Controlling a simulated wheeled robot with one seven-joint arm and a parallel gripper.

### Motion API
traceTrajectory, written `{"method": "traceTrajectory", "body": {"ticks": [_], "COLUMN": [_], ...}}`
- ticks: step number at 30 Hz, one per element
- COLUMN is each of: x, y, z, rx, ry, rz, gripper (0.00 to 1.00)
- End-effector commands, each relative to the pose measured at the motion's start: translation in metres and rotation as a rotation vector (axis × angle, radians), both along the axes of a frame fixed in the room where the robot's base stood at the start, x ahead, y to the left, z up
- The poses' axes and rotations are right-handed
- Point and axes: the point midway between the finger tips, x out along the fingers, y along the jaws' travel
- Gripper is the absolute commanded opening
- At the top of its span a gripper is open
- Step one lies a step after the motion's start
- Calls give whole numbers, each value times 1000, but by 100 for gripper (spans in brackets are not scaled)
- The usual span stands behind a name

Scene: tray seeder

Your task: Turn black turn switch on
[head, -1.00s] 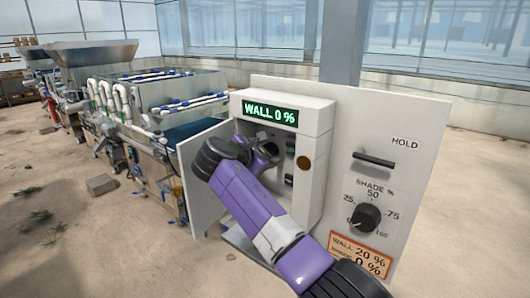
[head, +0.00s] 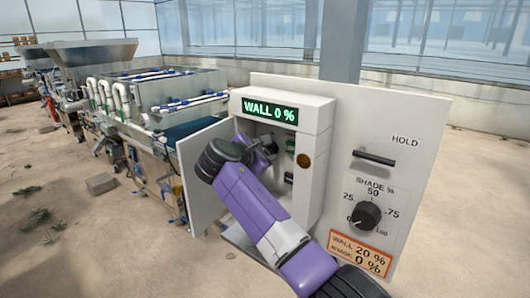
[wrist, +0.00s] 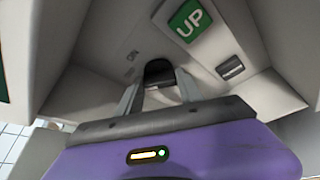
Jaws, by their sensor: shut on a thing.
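The black turn switch (wrist: 158,73) is in the wrist view, on the inner panel of the box, with faint lettering beside it that seems to read ON. My gripper (wrist: 160,90) has its two grey fingers on either side of the switch and is shut on it. In the head view my gripper (head: 262,150) reaches into the open box (head: 315,165), and my arm hides the switch there. The exact angle of the switch is hard to read.
A green UP label (wrist: 189,20) and a small dark rocker (wrist: 231,68) sit right of the switch. The box door (head: 198,180) stands open at the left. The display (head: 270,111) reads WALL 0 %. A panel at the right holds a SHADE knob (head: 365,216) and HOLD bar (head: 374,158).

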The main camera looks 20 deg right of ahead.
Motion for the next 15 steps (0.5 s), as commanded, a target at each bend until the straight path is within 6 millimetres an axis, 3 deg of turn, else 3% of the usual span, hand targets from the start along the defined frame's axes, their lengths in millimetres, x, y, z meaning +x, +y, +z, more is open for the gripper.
{"method": "traceTrajectory", "body": {"ticks": [15], "x": [-2], "y": [-1], "z": [-10], "rx": [270], "ry": [-369], "rz": [0], "gripper": [3]}}
